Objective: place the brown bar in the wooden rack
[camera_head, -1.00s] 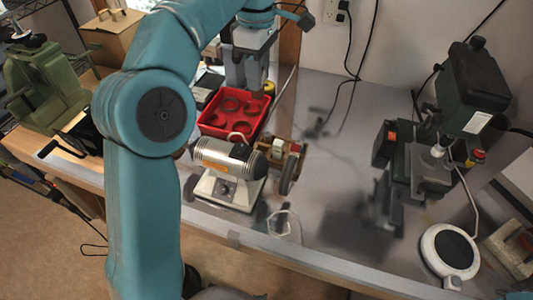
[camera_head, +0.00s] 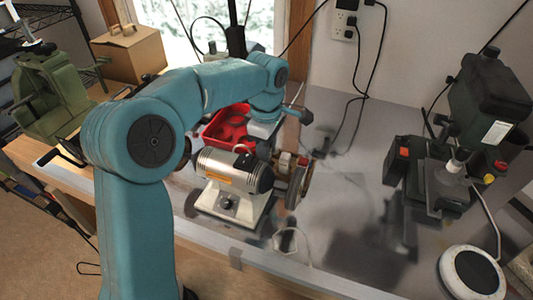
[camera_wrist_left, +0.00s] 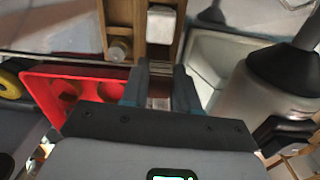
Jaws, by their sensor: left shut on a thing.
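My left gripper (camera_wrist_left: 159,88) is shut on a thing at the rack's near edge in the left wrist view. The held thing is mostly hidden between the fingers, and I cannot make out its shape. In the head view this gripper (camera_head: 264,131) is largely hidden under my wrist, between the red tray and the rack. The wooden rack (camera_wrist_left: 182,28) shows at the top of the wrist view, with a white block (camera_wrist_left: 161,24) and a round metal piece (camera_wrist_left: 119,49) in it. My right gripper is not in view.
A red tray (camera_head: 215,129) with round recesses lies to the left. A drill press (camera_head: 485,95) and a round white-rimmed device (camera_head: 470,272) are at the right. The bench between is largely clear.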

